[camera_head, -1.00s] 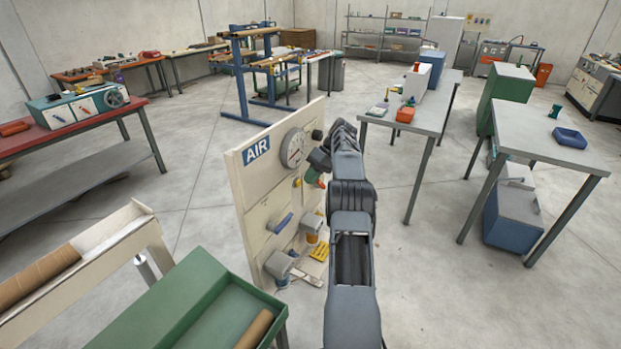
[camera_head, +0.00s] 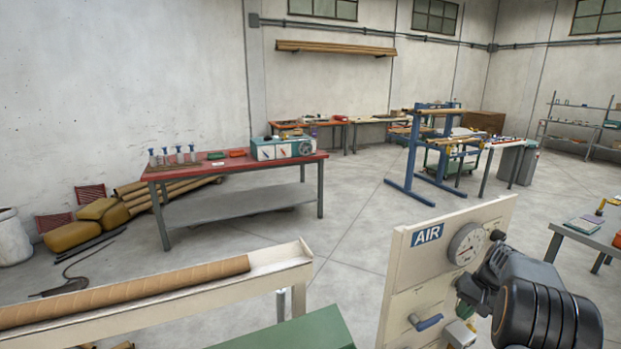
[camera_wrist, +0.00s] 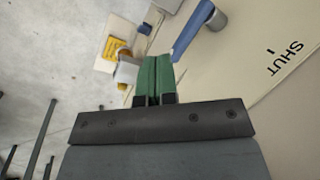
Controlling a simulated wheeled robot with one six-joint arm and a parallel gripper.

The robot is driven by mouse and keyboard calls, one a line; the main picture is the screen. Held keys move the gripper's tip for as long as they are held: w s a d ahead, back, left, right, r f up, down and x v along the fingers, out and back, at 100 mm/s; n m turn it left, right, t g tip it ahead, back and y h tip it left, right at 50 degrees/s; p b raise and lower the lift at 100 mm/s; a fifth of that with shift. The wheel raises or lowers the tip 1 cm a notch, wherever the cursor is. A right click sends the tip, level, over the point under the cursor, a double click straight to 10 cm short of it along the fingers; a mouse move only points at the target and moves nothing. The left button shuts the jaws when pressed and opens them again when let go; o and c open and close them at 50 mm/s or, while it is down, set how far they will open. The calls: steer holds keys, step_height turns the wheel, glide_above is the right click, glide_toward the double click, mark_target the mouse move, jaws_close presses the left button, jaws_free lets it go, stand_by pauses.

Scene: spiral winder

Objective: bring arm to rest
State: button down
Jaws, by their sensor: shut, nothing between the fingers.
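My arm shows at the lower right of the head view, beside the cream AIR panel (camera_head: 400,290). My gripper (camera_wrist: 154,78) is shut and empty; its green fingers are together in the wrist view. In the head view the gripper is partly hidden by my wrist, near the panel's right part. The panel carries a round gauge (camera_head: 466,244) and a blue lever (camera_head: 428,322). In the wrist view the blue lever (camera_wrist: 192,30) is just right of the fingertips, on the panel face (camera_wrist: 245,60) marked SHUT. Whether the fingers touch anything is unclear.
A cream trough (camera_head: 285,262) with a brown tube (camera_head: 150,288) and a green surface (camera_head: 300,333) are at front left. A red bench (camera_head: 235,170) stands behind. A grey table (camera_head: 590,228) is at the right edge. Open floor (camera_head: 350,215) lies between.

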steer(key=s+a+r+n+t+h, duration=0.2)
steer(key=s+a+r, duration=0.2)
steer(key=s+a, duration=0.6)
steer(key=s+a+r+n+t+h, duration=0.1)
steer(key=s+a+r+n, duration=0.2)
steer(key=s+a, duration=0.7)
steer(key=shift+s+a+r+t+h, duration=0.15)
steer(key=shift+a+r+t+h, duration=0.25)
steer(key=shift+a+r, duration=1.3)
